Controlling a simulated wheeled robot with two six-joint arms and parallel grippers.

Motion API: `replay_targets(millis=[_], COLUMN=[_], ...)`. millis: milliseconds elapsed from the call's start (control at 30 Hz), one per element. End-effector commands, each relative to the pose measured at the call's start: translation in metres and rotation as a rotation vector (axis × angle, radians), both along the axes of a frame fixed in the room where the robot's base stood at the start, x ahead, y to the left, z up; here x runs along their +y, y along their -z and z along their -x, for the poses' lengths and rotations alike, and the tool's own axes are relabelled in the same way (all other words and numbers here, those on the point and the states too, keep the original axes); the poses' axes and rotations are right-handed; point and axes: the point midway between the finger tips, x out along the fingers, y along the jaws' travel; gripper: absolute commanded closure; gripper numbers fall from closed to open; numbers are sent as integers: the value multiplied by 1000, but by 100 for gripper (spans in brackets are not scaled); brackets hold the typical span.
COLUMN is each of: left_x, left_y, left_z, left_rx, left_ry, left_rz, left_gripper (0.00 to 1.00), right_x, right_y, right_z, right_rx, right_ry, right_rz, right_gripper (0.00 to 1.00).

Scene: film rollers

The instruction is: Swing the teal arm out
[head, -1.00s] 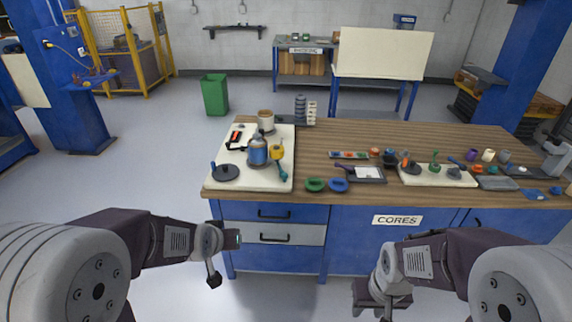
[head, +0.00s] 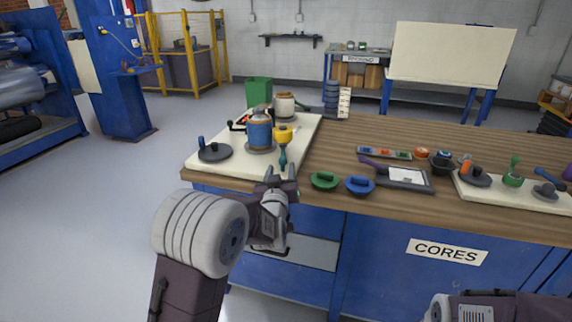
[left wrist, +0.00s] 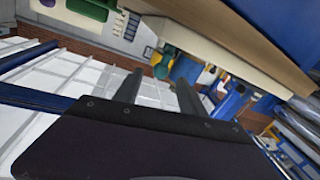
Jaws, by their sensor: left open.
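The teal arm (head: 283,158) is a short teal piece below a yellow round part (head: 283,133). It stands at the right edge of the cream board (head: 215,168), beside a blue cylinder (head: 259,133) on a grey base. My left gripper (head: 281,172) is in front of the bench edge, its fingers pointing up just below the teal arm in the picture; I cannot tell the gap in depth. In the left wrist view the left gripper (left wrist: 158,92) is open with nothing held between its fingers. My right gripper is out of view; only part of that arm shows.
A black disc with a blue knob (head: 214,151) lies on the board's left. Green (head: 324,181) and blue (head: 360,186) handled pieces lie near the bench's front edge, right of my left gripper.

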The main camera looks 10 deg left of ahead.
Motion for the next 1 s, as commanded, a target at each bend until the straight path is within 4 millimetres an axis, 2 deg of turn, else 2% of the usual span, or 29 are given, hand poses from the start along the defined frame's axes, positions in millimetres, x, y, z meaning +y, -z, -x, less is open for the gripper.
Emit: replay_targets(millis=[100,300,400,567,800,833,1000], left_x=[4,10,13,15,15,15,15], left_y=[-2,1,0,0,0,0,-1], left_z=[-18,-59,-74,-85,-86,-86,-86], left_rx=[1,0,0,0,1,1,1], left_ry=[-2,-1,-1,-1,-1,0,0], left_rz=[0,0,-1,0,0,0,0], left_gripper=[52,52,52,52,52,55,100], right_x=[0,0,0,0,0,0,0], right_y=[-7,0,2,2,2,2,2], right_z=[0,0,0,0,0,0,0], right_rx=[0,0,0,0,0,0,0], right_ry=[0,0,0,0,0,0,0], right_rz=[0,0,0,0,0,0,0], right_gripper=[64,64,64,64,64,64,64])
